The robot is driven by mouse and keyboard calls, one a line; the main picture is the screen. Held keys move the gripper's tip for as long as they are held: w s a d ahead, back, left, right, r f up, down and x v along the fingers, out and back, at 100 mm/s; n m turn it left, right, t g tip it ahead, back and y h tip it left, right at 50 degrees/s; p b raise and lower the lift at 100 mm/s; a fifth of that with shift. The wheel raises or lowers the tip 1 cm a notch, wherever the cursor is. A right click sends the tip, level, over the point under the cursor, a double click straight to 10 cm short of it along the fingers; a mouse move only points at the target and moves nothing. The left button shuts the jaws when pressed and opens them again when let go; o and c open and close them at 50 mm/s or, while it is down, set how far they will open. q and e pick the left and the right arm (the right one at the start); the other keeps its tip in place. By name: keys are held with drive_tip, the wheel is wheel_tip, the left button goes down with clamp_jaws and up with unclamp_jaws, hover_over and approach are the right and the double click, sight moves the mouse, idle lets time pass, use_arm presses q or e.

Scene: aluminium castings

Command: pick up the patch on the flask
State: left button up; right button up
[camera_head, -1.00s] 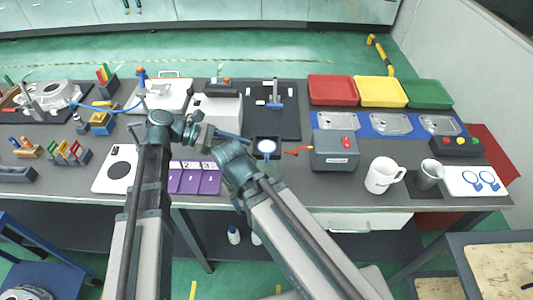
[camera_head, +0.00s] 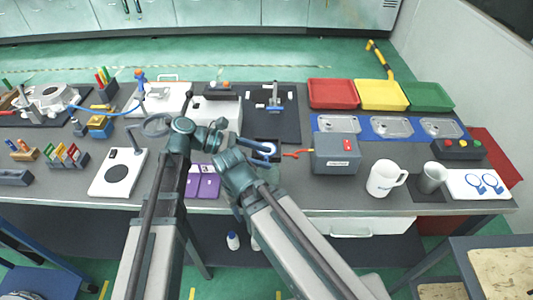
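The small round white disc with a blue rim (camera_head: 268,149) looks like the patch. It lies at a small dark square holder (camera_head: 275,141) in the table's middle, partly covered now. I cannot make out clearly which part is the flask. My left gripper (camera_head: 252,144) comes in from the left, its slim dark tip at the disc's left edge. Whether it touches the disc, and whether its fingers are open, is too small to tell. My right arm bends just below the holder; I cannot make out its gripper.
A grey box with a red button (camera_head: 335,158) stands right of the holder. Purple cards (camera_head: 208,184) lie near my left arm. A white mug (camera_head: 382,180) and grey cup (camera_head: 431,177) stand at right. Red, yellow and green trays (camera_head: 381,94) sit behind.

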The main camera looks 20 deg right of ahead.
use_arm(q)
clamp_jaws()
idle(0.3)
wheel_tip(320, 180, up, 10)
drive_tip(key=p, duration=1)
